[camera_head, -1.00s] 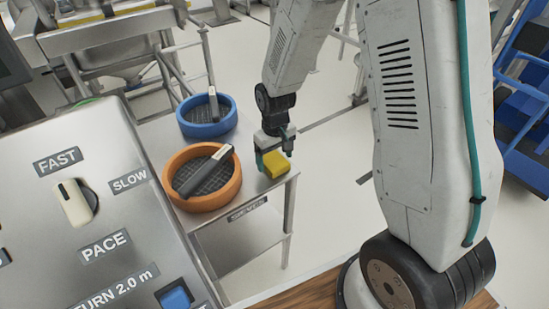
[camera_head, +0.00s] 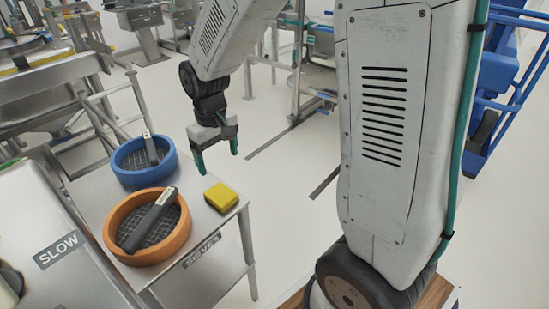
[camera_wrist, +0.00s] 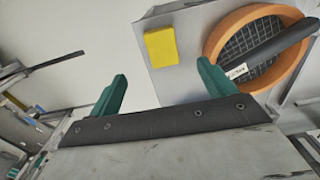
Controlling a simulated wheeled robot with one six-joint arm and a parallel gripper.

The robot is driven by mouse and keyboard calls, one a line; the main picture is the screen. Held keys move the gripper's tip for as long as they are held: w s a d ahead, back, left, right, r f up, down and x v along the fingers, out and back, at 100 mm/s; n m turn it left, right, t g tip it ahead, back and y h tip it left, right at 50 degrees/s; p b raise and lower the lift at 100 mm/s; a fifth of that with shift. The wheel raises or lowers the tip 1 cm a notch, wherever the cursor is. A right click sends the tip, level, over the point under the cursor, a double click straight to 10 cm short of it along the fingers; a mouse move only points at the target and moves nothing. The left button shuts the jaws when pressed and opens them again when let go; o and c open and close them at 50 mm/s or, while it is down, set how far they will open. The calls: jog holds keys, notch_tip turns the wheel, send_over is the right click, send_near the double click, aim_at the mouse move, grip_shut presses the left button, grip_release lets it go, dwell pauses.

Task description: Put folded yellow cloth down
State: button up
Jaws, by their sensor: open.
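The folded yellow cloth (camera_head: 221,196) lies flat near the right edge of the steel table (camera_head: 207,220), beside the orange sieve. My gripper (camera_head: 216,162) is open and empty, raised above and behind the cloth in the head view. In the wrist view the cloth (camera_wrist: 161,47) lies on the table beyond the green fingertips (camera_wrist: 162,84), apart from them. Nothing is between the fingers.
An orange-rimmed sieve (camera_head: 118,220) and a blue-rimmed sieve (camera_head: 124,177) stand on the table, each with a dark-handled tool in it. A control panel (camera_head: 75,270) is at the lower left. The floor right of the table is clear.

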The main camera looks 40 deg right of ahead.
jog(key=s+r, duration=0.4)
jog(key=s, duration=0.4)
jog(key=s+d+r+m, duration=0.1)
jog(key=s+r, duration=0.4)
jog(key=s, duration=0.3)
jog(key=s+d+r+m+t, duration=0.1)
jog(key=s+r, duration=0.3)
jog(key=s, duration=0.4)
jog(key=shift+d+r, duration=0.25)
jog(key=shift+o, duration=0.5)
